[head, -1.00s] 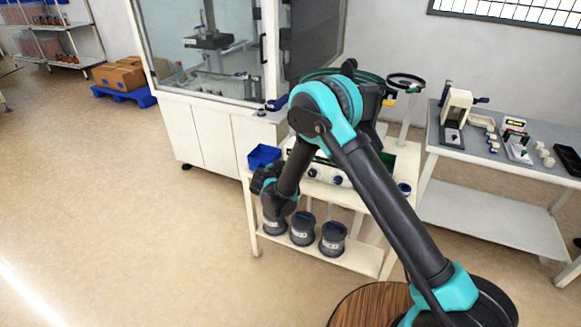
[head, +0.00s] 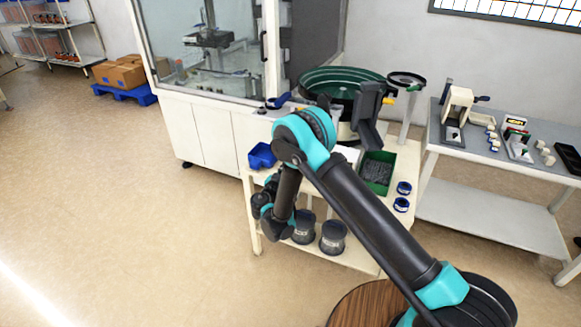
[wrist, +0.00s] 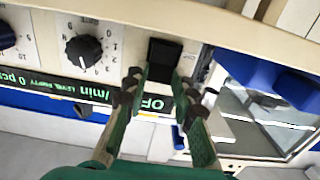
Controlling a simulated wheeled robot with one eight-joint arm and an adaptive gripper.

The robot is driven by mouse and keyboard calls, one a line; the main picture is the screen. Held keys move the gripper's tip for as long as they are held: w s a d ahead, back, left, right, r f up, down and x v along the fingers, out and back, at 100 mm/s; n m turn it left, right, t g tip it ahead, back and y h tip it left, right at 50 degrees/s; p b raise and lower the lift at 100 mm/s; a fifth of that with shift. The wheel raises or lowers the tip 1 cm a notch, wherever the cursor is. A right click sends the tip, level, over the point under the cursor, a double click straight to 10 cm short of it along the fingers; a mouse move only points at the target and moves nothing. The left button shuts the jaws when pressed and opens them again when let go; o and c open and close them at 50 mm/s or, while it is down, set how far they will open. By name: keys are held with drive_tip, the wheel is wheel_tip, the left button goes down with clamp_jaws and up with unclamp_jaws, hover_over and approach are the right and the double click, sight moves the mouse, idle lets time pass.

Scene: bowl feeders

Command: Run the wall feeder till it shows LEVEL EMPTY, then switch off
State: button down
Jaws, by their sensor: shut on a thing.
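In the wrist view, the feeder's cream control panel (wrist: 220,22) fills the upper part. A black rocker switch (wrist: 164,55) sits on it, right of a black dial (wrist: 84,50). The lit display (wrist: 70,101) below reads LEVEL EMPTY, 0 pcs/min and OFF, partly covered by my gripper. My gripper (wrist: 160,84) has one finger on each side of the switch and is shut on it. In the head view, the green bowl (head: 318,77) stands at the back of the white bench; my gripper is hidden there behind my arm.
A blue bin (head: 262,155) and a green bin with dark parts (head: 391,185) sit on the bench. Dark tubs (head: 333,238) stand on the lower shelf.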

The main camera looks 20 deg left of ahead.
idle(0.4)
drive_tip(key=c, duration=1.2)
unclamp_jaws()
wheel_tip(320, 180, up, 10)
drive_tip(key=shift+f, duration=0.1)
